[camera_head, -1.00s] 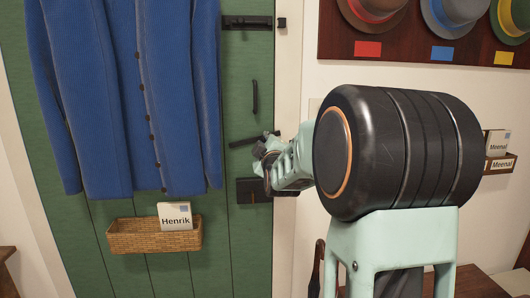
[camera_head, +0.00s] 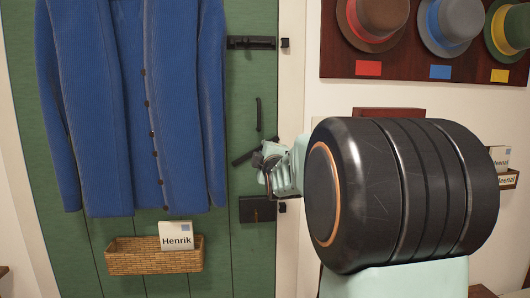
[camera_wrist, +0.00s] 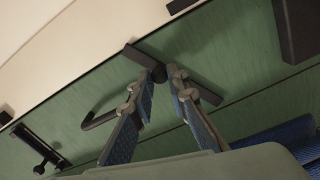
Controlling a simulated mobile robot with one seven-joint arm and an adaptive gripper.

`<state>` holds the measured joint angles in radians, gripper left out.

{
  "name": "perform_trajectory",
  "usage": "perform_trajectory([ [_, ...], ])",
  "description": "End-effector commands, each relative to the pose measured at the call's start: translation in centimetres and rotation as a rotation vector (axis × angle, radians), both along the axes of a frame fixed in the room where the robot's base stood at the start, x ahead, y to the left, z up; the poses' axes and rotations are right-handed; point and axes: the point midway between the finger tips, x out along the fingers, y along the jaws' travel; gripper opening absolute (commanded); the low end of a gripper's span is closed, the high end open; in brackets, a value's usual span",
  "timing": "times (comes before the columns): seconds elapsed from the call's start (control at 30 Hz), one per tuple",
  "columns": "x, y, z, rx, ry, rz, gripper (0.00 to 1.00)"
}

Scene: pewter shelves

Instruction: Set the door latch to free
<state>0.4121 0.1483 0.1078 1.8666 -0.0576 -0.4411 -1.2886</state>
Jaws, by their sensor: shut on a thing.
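A dark bar-shaped door latch (camera_head: 243,157) sits on the green door (camera_head: 238,90), between a vertical pull handle (camera_head: 259,114) and a black box (camera_head: 257,209). It slants, its left end lower than its right part, which my gripper hides. My gripper (camera_head: 264,169) is at the latch's right part. In the wrist view, my gripper's fingers (camera_wrist: 166,76) are shut on the middle of the latch (camera_wrist: 208,92), with both ends of the bar sticking out past the fingertips.
A black sliding bolt (camera_head: 251,42) is higher on the door. A blue cardigan (camera_head: 180,100) hangs left of the latch, above a wicker basket (camera_head: 150,260) with a "Henrik" card (camera_head: 176,237). The pale door frame (camera_head: 291,80) is just right.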

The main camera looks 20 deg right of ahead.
Motion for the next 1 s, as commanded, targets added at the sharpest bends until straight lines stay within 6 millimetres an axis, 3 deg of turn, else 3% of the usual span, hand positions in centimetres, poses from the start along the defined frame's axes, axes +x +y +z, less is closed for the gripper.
perform_trajectory([
  [0.03,0.0,0.0,0.3,-0.003,-0.006,0.0,0.0],
  [0.07,0.0,0.0,0.3,-0.003,-0.006,0.0,0.16],
  [0.23,0.0,0.1,0.3,-0.001,-0.005,0.001,0.33],
  [0.57,-0.3,0.1,0.2,-0.001,-0.003,0.001,0.33],
  [1.0,-5.7,1.7,0.3,-0.001,-0.005,0.001,0.33],
])
